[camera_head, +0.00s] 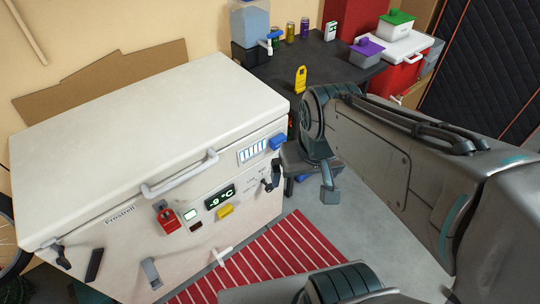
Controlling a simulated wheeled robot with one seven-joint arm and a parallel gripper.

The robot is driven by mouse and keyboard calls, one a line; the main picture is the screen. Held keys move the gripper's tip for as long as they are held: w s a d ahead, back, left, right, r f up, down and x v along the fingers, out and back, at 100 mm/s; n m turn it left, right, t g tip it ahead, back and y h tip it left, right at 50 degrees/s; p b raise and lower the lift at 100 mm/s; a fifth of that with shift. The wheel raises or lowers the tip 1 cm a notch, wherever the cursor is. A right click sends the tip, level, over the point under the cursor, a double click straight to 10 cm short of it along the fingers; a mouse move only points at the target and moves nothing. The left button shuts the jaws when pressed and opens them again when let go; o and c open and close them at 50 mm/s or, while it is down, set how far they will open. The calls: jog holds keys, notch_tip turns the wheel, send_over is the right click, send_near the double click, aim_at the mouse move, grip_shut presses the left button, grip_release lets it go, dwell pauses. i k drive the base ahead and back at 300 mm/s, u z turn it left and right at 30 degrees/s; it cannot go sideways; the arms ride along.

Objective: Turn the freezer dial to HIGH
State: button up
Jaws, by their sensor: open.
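The white chest freezer (120,140) fills the left half of the head view, with its lid shut. Its front has a green display (220,196) that reads -9 °C and a smaller lit panel (190,214) beside it. A red fitting (169,221) and a small dark red piece (196,226) sit near these. I cannot clearly tell which fitting is the dial, and no HIGH mark is readable. My gripper (309,190) is open, empty and pointing down to the right of the freezer front, apart from the panel. My wrist partly hides its fingers.
A white handle (180,175) and a dark latch (272,178) stick out from the freezer front. A dark table (310,62) with cans and a water dispenser stands behind. A red cooler (395,75) is at the right. A red striped mat (275,258) lies on the floor.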

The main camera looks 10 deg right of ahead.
aim_at(269, 188)
jog(key=u, duration=0.35)
jog(key=k, duration=0.4)
jog(key=u, duration=0.75)
jog(key=i, duration=0.75)
jog(key=z, duration=0.85)
